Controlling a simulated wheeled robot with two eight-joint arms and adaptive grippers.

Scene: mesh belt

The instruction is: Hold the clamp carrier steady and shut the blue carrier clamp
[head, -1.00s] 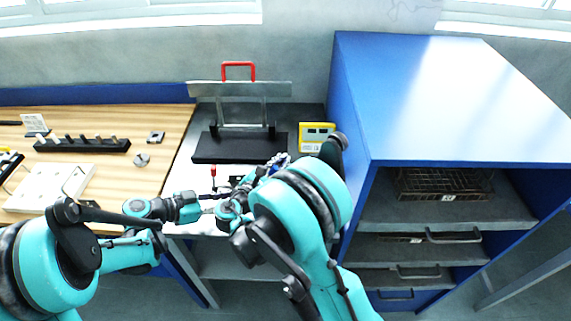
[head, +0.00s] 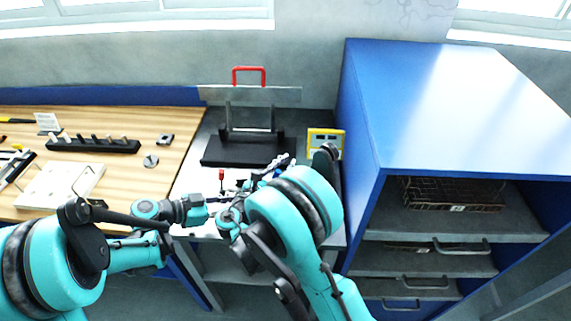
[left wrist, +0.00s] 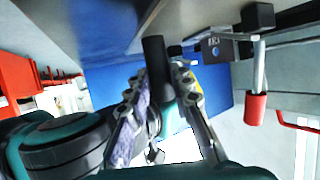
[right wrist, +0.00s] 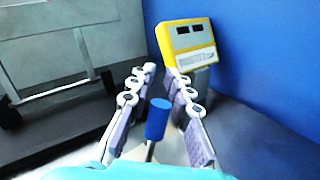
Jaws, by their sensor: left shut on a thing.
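My left gripper (left wrist: 158,76) is shut on a black upright grip (left wrist: 154,58), which appears to belong to the clamp carrier. Beside it in the left wrist view are a labelled dark block (left wrist: 220,46) and a red clamp handle (left wrist: 255,106); the red handle also shows in the head view (head: 221,174). In the right wrist view, the blue clamp handle (right wrist: 157,120) stands tilted between the fingers of my right gripper (right wrist: 160,80). These fingers are apart, with gaps beside the handle. In the head view my right arm hides most of the carrier.
A black stand (head: 232,152) with a steel plate and red handle (head: 248,69) is behind the carrier. A yellow device (head: 325,139) stands close right of my right gripper, by a blue cabinet (head: 359,150). The wooden bench (head: 120,175) at left holds several parts.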

